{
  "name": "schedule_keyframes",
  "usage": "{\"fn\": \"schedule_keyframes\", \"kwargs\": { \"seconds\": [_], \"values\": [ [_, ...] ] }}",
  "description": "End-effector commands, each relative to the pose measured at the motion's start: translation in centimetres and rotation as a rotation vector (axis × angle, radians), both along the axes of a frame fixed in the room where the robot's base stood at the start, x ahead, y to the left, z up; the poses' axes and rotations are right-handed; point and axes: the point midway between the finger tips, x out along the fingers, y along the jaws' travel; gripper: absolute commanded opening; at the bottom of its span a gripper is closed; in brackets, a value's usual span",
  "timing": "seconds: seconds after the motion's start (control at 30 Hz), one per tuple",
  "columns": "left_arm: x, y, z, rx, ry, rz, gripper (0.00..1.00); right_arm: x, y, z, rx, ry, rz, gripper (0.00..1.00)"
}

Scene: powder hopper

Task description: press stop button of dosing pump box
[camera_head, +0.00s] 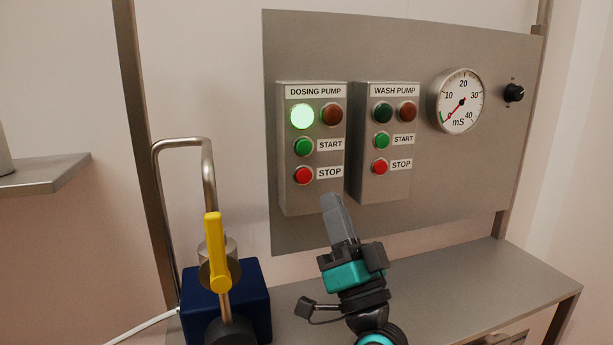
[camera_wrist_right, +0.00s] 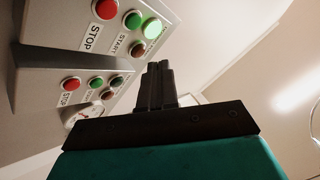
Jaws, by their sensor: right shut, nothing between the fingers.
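The dosing pump box (camera_head: 312,150) is mounted on the left part of the grey panel. Its round lamp at upper left glows green; the lamp beside it is dark red. Its red stop button (camera_head: 303,175) sits at the bottom, left of the STOP label, below the green start button (camera_head: 303,147). My right gripper (camera_head: 328,199) is shut and empty, its fingertips just below and right of that stop button in the head view. In the right wrist view the stop button (camera_wrist_right: 106,9) is at the top, and the shut fingers (camera_wrist_right: 158,68) appear apart from it. My left gripper is not in view.
The similar wash pump box (camera_head: 384,142) is to the right, then a dial gauge (camera_head: 459,101) and a black knob (camera_head: 513,92). A blue block with a bent pipe and a yellow lever (camera_head: 216,252) stands at lower left. The metal shelf (camera_head: 480,285) is mostly clear at right.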

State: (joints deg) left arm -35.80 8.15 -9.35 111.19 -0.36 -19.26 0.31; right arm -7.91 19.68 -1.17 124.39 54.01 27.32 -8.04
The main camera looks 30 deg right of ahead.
Motion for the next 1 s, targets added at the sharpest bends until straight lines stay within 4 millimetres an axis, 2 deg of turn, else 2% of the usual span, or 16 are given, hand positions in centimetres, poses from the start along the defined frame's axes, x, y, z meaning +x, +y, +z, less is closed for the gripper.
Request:
{"fn": "schedule_keyframes", "kwargs": {
  "seconds": [0.33, 0.8, 1.0],
  "values": [
    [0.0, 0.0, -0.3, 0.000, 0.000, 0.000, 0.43, 0.8, -0.2, -0.1, -0.001, -0.001, 0.001, 0.00],
    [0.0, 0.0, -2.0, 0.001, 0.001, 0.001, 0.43, 6.8, -1.6, -0.1, -0.001, 0.000, 0.000, 0.00],
    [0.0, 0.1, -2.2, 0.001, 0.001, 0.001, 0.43, 8.3, -2.0, -0.1, -0.001, 0.000, 0.001, 0.00]
  ]
}}
